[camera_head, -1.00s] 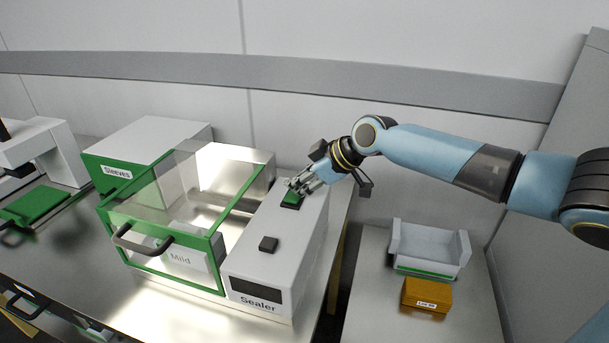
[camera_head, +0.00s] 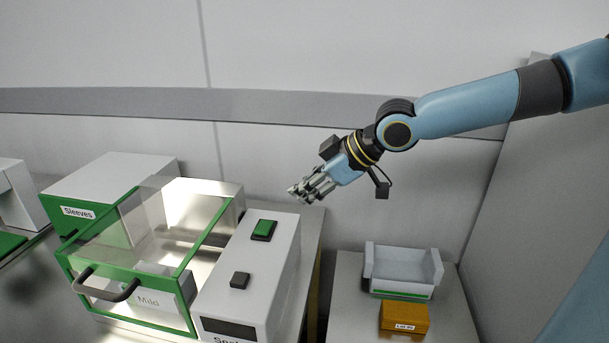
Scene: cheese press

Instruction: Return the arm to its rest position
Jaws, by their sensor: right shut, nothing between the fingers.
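My right arm (camera_head: 470,105) comes in from the right, light blue with dark joints. Its gripper (camera_head: 297,193) is shut and empty. It hangs in the air above and to the right of the sealer (camera_head: 262,277), apart from it. The sealer is a white box with a green button (camera_head: 264,228) and a dark button (camera_head: 240,280) on top. My left gripper is not in view.
Left of the sealer is a clear, green-framed chamber (camera_head: 186,262) with a dark handle, holding a pack marked "Mild" (camera_head: 150,300). Behind it stands a "Sleeves" box (camera_head: 110,190). At right, a side table (camera_head: 348,300) bears a white tray (camera_head: 403,268) and an orange box (camera_head: 404,318).

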